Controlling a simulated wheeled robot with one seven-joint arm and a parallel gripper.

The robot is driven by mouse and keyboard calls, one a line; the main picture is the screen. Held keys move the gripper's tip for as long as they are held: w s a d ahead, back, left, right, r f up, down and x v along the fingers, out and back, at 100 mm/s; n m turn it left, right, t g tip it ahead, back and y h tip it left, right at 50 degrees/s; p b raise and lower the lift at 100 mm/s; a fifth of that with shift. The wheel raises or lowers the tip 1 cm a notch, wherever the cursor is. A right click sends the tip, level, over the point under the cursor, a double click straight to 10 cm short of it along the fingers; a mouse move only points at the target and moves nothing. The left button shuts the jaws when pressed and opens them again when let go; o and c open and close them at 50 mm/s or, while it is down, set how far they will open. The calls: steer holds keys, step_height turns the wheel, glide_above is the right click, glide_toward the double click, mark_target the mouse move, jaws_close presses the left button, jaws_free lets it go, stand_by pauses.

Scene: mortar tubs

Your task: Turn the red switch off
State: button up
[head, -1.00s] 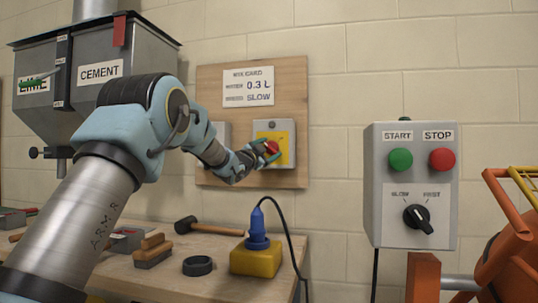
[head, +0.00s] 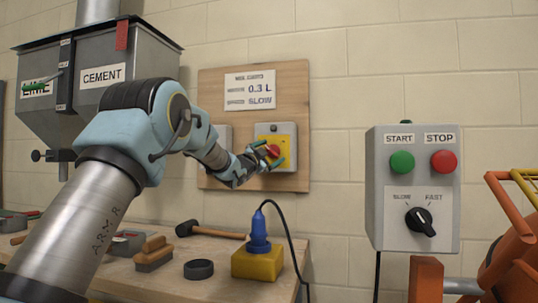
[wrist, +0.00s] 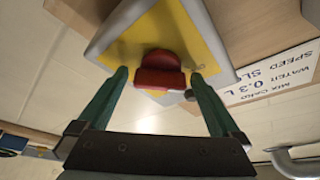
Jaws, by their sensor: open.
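The red switch (head: 272,151) is a red knob on a yellow plate of a grey box (head: 288,130), mounted on a wooden board on the wall. In the wrist view the red switch (wrist: 160,72) sits between the tips of my gripper's two green fingers. My gripper (head: 271,155) is open, with one finger on each side of the knob. In the wrist view a gap shows between each fingertip and the knob, so my gripper (wrist: 160,80) does not clamp it. The exact setting of the switch cannot be read.
A control box (head: 413,190) with a green START button, a red STOP button and a dial hangs at right. A yellow block with a blue plug (head: 258,240) and a mallet (head: 208,231) are on the bench below. A mix card (head: 251,90) is above the switch.

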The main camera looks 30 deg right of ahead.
steer(key=b+v, duration=0.2)
steer(key=v, duration=0.8)
steer(key=shift+s+a, duration=0.15)
steer(key=shift+a, duration=0.2)
steer(key=shift+a+f, duration=0.1)
steer(key=shift+f, duration=0.05)
